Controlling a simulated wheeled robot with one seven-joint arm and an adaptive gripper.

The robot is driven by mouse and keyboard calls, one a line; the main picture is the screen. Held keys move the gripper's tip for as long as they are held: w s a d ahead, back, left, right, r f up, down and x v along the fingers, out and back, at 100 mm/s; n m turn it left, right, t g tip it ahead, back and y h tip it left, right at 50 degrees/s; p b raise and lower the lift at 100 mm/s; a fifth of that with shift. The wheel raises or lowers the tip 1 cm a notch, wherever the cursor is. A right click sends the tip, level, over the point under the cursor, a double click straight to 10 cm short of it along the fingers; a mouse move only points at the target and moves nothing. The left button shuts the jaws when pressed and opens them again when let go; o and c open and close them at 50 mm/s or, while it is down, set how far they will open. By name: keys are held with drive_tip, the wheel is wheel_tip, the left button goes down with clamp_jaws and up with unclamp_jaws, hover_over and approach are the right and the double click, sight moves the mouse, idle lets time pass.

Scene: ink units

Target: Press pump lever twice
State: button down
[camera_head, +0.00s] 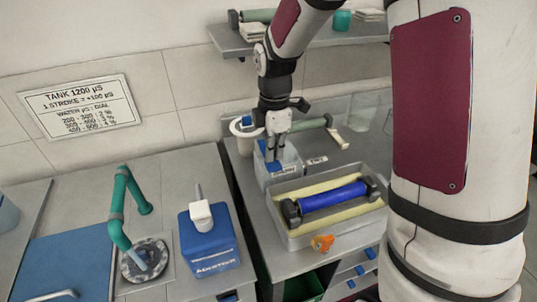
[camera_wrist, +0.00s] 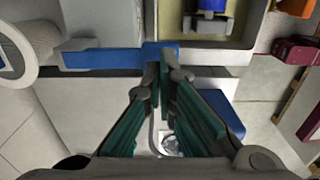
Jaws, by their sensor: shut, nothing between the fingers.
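A pale translucent container (camera_head: 280,172) with labels stands on the bench left of the tray. A blue lever-like bar (camera_head: 275,168) shows at its top. In the wrist view a blue bar (camera_wrist: 105,58) runs across to my fingertips. My gripper (camera_head: 277,163) points down over the container, fingers together and empty. In the wrist view my gripper (camera_wrist: 164,72) has its fingertips at the bar's right end; I cannot tell whether they touch it. A blue canister (camera_head: 210,240) with a white pump-like head (camera_head: 201,215) stands on the left counter, away from my gripper.
A grey tray (camera_head: 345,230) holds a blue roller (camera_head: 334,196). An orange knob (camera_head: 322,243) is at its front. A teal tap (camera_head: 118,215) stands over a round drain at left. A wall sign (camera_head: 82,106) gives stroke figures. A shelf (camera_head: 235,45) is above.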

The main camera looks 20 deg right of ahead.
drive_tip(key=shift+r, duration=0.1)
drive_tip(key=shift+r+p, duration=1.4)
drive_tip(key=shift+r, duration=1.5)
drive_tip(key=s+r+m+t, duration=0.3)
drive_tip(key=s+r+m, duration=0.6)
drive_tip(key=s+r, duration=0.35)
drive_tip(key=s+r+m+t, duration=0.2)
drive_tip(key=s+r+m, duration=0.1)
drive_tip(key=s+m, duration=0.6)
drive_tip(key=s, duration=0.3)
drive_tip(key=shift+r+t, duration=0.25)
drive_tip(key=shift+t, duration=0.05)
drive_tip(key=shift+d, duration=0.1)
